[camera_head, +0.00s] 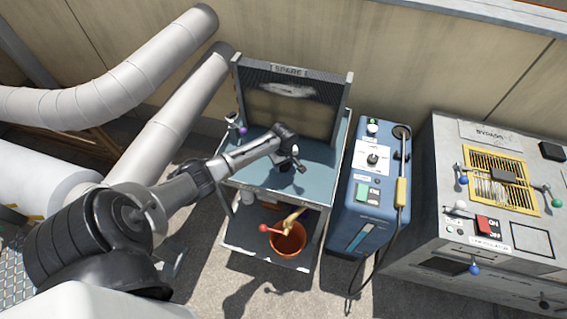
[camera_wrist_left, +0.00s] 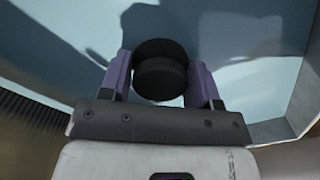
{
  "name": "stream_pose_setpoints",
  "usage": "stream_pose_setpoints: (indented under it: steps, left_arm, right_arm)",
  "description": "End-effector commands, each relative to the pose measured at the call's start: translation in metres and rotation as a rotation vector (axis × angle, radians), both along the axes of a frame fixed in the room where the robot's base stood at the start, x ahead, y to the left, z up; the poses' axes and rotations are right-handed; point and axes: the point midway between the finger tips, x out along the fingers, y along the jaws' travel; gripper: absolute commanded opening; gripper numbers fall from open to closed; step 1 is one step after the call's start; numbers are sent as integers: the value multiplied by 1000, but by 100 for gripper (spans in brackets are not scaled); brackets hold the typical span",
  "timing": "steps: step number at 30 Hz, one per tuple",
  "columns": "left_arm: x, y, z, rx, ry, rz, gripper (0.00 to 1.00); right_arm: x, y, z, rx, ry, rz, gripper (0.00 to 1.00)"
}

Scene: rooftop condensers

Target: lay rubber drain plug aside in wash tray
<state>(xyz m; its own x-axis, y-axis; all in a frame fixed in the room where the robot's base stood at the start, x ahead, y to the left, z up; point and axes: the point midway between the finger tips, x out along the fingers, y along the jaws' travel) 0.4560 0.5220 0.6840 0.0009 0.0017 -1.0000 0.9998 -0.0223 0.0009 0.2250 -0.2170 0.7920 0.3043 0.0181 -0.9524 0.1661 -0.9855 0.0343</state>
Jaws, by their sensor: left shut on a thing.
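My left gripper (camera_head: 297,167) is over the blue top tray (camera_head: 325,180) of the cart, which I take to be the wash tray. In the left wrist view its two purple fingers are shut on a round black rubber drain plug (camera_wrist_left: 160,75). Behind the plug, the pale blue tray floor (camera_wrist_left: 235,35) carries dark shadows. I cannot tell whether the plug touches the floor or hangs above it. In the head view the plug is too small to make out clearly at the fingertips. My right gripper is not in view.
A dark panel marked SPARE (camera_head: 290,95) stands at the tray's back. A lower shelf holds an orange bucket (camera_head: 288,240) with tools. A blue machine (camera_head: 370,185) with a hose stands right of the cart, then a grey BYPASS unit (camera_head: 500,200). Large white ducts (camera_head: 165,135) lie left.

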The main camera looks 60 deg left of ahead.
Motion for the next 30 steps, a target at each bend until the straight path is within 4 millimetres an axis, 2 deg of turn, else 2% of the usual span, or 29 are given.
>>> stream_pose_setpoints:
  steps: [1, 9, 18, 23, 30]
  left_arm:
    - [0, 0, -1, 0, 0, 0, 57]
    - [0, 0, -1, 0, 0, 0, 82]
    - [0, 0, 3, 0, 0, -1, 82]
    - [1, 0, 26, 0, -2, -2, 82]
    - [0, 0, 72, 0, -1, -1, 82]
  right_arm:
    - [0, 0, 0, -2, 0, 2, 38]
    - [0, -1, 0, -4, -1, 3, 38]
    - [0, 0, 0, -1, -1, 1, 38]
    - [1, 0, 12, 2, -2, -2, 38]
    - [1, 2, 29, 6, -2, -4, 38]
